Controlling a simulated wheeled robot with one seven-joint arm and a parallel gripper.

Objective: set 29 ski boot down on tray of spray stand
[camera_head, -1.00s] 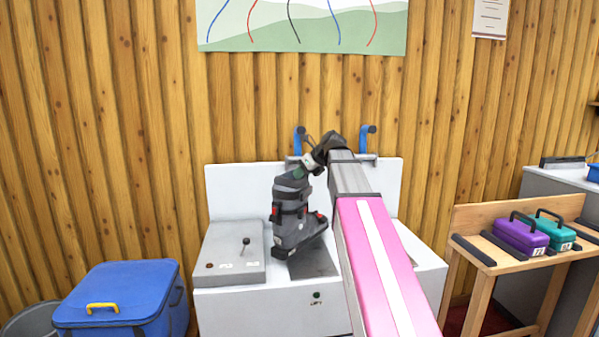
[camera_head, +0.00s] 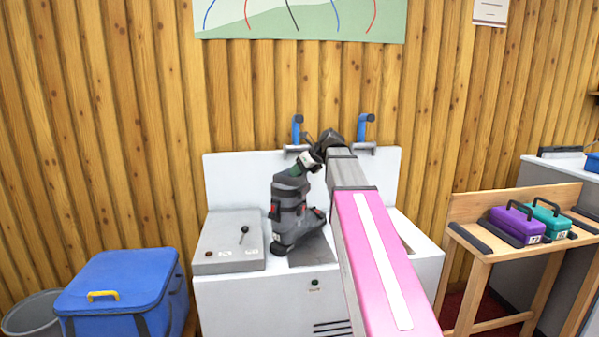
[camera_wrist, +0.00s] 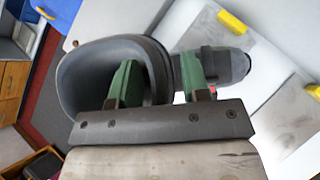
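The ski boot (camera_head: 291,208) is dark grey with red details and hangs nearly upright from my gripper (camera_head: 308,163), toe to the right. In the wrist view the two green fingers (camera_wrist: 160,84) are closed on the boot's upper cuff (camera_wrist: 85,75), one finger inside the wide opening. The boot's lower part points away, partly hidden by the cuff. Below the boot is a dark grey plate (camera_head: 312,250) in the top of the white stand (camera_head: 255,290), which I take as the tray. I cannot tell whether the sole touches it.
A grey box with a black knob (camera_head: 225,248) stands left of the boot. Two blue-handled fixtures (camera_head: 297,130) are behind. A blue cooler box (camera_head: 120,285) is at lower left. A wooden bench (camera_head: 490,262) holds a purple case (camera_head: 515,226) and a teal case (camera_head: 550,220).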

